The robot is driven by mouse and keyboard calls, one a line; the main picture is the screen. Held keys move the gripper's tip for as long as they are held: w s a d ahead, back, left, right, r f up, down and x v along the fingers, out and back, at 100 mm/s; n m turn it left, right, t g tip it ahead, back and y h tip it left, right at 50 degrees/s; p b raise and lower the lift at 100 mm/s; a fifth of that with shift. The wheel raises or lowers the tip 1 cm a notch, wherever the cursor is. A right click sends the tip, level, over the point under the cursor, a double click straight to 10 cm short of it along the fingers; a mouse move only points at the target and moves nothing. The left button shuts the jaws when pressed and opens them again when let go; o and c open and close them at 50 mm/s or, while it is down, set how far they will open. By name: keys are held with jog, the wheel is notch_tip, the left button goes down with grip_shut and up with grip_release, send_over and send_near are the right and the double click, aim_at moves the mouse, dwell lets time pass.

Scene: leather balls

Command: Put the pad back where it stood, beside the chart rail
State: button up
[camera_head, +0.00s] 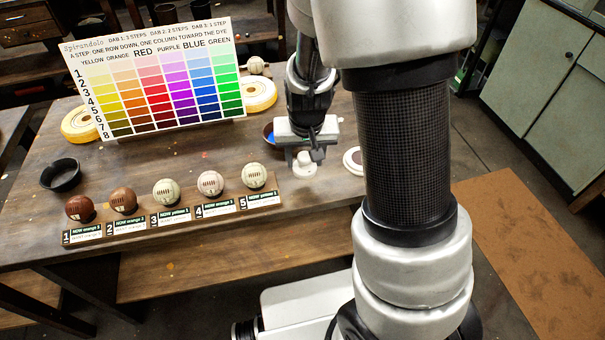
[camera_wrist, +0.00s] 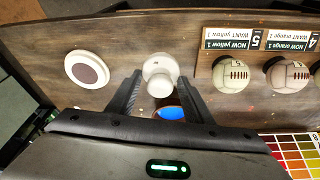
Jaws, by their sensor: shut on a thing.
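The pad, a white round-based piece with a knob (camera_wrist: 158,72), is between the fingertips of my gripper (camera_wrist: 155,88) in the wrist view. My gripper is shut on it. In the head view my gripper (camera_head: 304,152) is over the right part of the table, with the white pad (camera_head: 305,168) below it. I cannot tell whether the pad touches the table. The colour chart (camera_head: 155,75) leans upright at the back left, left of my gripper. Its lower edge (camera_head: 180,132) marks the rail, which hardly shows.
A dish of blue dye (camera_head: 269,134) is just behind my gripper, and shows in the wrist view (camera_wrist: 171,112). A white disc with a brown centre (camera_head: 353,160) lies to the right. Several balls stand on a labelled rack (camera_head: 270,197) at front. A black ring (camera_head: 61,175) is left.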

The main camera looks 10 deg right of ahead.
aim_at(304, 167)
jog(key=shift+f+b, duration=0.5)
jog(key=shift+f, duration=1.7)
jog(key=shift+f, duration=0.25)
jog(key=o, duration=0.9)
jog(key=shift+r, duration=0.1)
jog(key=shift+o, duration=0.2)
